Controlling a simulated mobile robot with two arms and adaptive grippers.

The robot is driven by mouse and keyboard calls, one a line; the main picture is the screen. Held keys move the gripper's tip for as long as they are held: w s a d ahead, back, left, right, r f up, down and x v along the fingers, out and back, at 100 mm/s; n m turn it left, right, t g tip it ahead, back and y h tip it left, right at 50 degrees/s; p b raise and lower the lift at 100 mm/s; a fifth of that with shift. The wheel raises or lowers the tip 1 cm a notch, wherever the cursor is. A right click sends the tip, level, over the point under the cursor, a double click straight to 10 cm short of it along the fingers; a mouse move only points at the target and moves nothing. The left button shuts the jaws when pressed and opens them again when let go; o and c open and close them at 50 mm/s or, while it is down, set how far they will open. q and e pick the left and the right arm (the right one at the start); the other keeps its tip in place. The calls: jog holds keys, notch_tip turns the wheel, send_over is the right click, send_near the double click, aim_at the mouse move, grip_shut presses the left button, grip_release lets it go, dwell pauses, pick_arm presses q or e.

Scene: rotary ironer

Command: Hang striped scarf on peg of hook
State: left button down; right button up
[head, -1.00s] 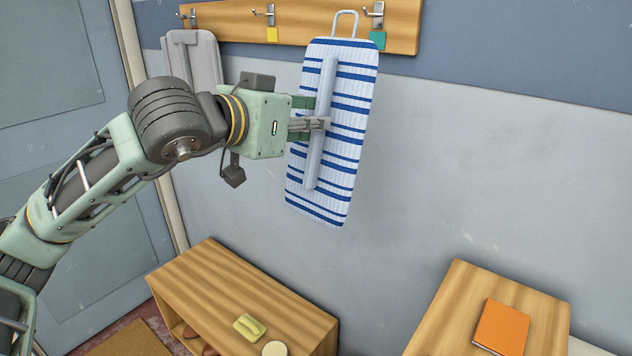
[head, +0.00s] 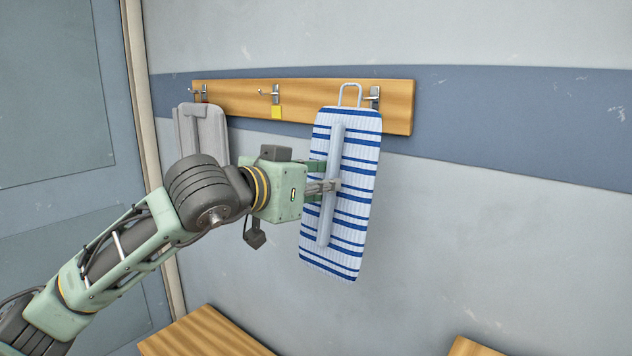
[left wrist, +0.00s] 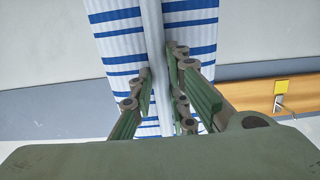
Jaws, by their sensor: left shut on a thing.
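The blue-and-white striped scarf (head: 353,215) hangs upright in front of the wall, with a pale loop (head: 350,95) at its top and a pale vertical bar on its front. My left gripper (head: 329,187) is shut on that bar. In the left wrist view, the fingers (left wrist: 160,92) lie either side of the bar on the striped scarf (left wrist: 120,42). The right hook (head: 375,97) shows just to the right of the loop. The loop looks apart from it; depth between them is unclear. The scarf covers the area below this hook. My right gripper is not in view.
The wooden rail (head: 320,108) also bears a middle hook (head: 275,95) with a yellow tag (head: 277,113), empty, and a left hook (head: 200,92) with a grey garment (head: 203,135) on it. Wooden furniture tops show at the bottom. The wall right of the scarf is clear.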

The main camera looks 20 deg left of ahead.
aim_at(342, 184)
pick_arm(q)
jog(key=shift+r+p+x, duration=0.15)
jog(key=shift+p+x, duration=0.1)
jog(key=shift+x, duration=0.4)
jog(key=shift+r+p+x, duration=0.15)
jog(key=shift+p+x, duration=0.1)
jog(key=shift+x, duration=0.4)
jog(key=shift+p+x, duration=0.4)
jog(key=shift+x, duration=0.65)
jog(key=shift+w+d+f+b, duration=0.3)
jog(key=shift+w+f+b, duration=0.3)
jog(key=shift+f+b, duration=0.05)
jog(key=shift+w+f, duration=0.1)
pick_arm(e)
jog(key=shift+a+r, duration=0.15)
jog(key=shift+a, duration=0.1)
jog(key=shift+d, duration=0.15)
